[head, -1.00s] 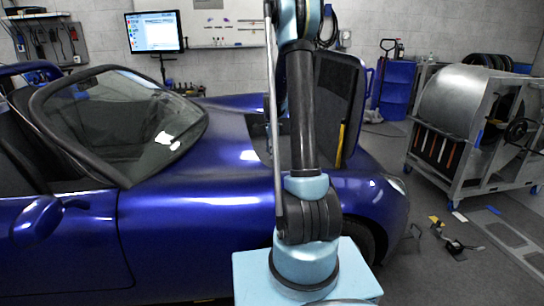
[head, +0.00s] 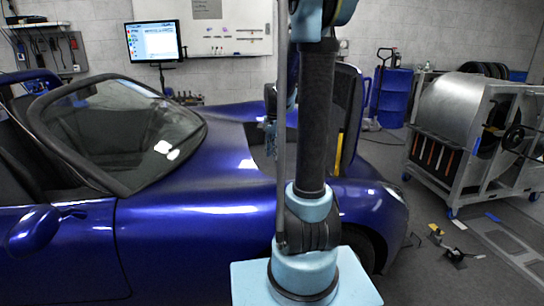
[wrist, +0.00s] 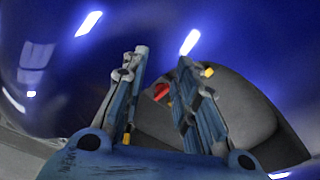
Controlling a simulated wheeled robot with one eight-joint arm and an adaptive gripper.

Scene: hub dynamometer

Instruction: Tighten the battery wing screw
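The battery wing screw cannot be made out in either view. In the wrist view, my gripper (wrist: 163,58) is open and empty, its two blue-grey fingers well apart. It is above the blue car (wrist: 215,50) and the dark open bay (wrist: 245,110) in its body. A small red part (wrist: 161,91) shows between the fingers, deeper in the bay; I cannot tell what it is. In the head view, the car (head: 180,230) stands behind my arm, and its bay (head: 262,150) is partly hidden by the arm.
A raised dark panel (head: 346,100) stands at the bay's right side, with a yellow strip (head: 339,155) near it. A metal drum rig (head: 455,110) stands at the right. Small loose items (head: 455,254) lie on the floor before it. A monitor (head: 154,41) stands behind the car.

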